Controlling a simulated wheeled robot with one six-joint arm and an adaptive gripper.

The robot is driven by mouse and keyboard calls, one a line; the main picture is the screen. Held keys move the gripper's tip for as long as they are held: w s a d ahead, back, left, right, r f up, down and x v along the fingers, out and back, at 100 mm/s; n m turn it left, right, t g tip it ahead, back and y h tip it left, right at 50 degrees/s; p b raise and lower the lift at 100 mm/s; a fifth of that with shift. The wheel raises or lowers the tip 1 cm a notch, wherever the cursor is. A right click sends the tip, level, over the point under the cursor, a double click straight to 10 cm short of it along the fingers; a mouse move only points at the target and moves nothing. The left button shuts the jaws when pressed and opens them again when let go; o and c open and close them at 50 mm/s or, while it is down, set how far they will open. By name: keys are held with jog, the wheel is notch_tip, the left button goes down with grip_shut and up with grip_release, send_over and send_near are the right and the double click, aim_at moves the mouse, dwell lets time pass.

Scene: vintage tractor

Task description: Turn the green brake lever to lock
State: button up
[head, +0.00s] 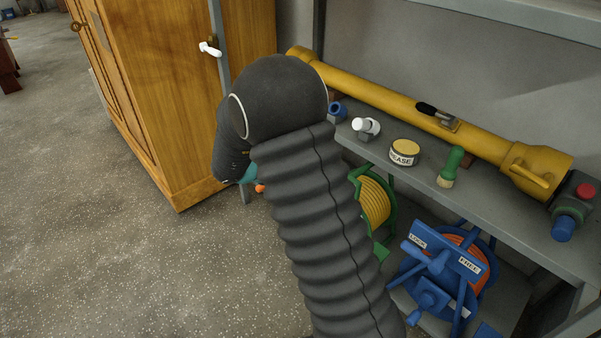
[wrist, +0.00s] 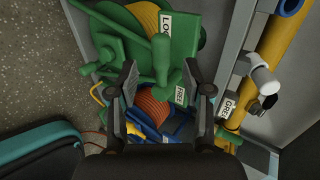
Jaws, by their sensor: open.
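The green hose reel (head: 378,203) with yellow hose stands on the lower shelf, partly hidden behind my arm in the head view. In the wrist view the green reel (wrist: 193,42) fills the top. Its green brake lever (wrist: 174,82) has a rounded end between my fingers, close to the label reading "FREE" (wrist: 180,95). A partly covered label starting "LO" (wrist: 165,24) is farther up. My gripper (wrist: 160,70) is open, with one finger on each side of the lever end. Contact cannot be told. My arm hides the gripper in the head view.
A blue reel (head: 428,298) with orange hose and its own "LOCK" and "FREE" labels stands beside the green one. The upper shelf (head: 485,196) holds a yellow tube (head: 400,101), a grease tin (head: 404,153) and a brush (head: 451,166). A wooden cabinet (head: 165,90) stands left; the floor is clear.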

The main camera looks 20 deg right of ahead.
jog(key=shift+v, duration=2.7)
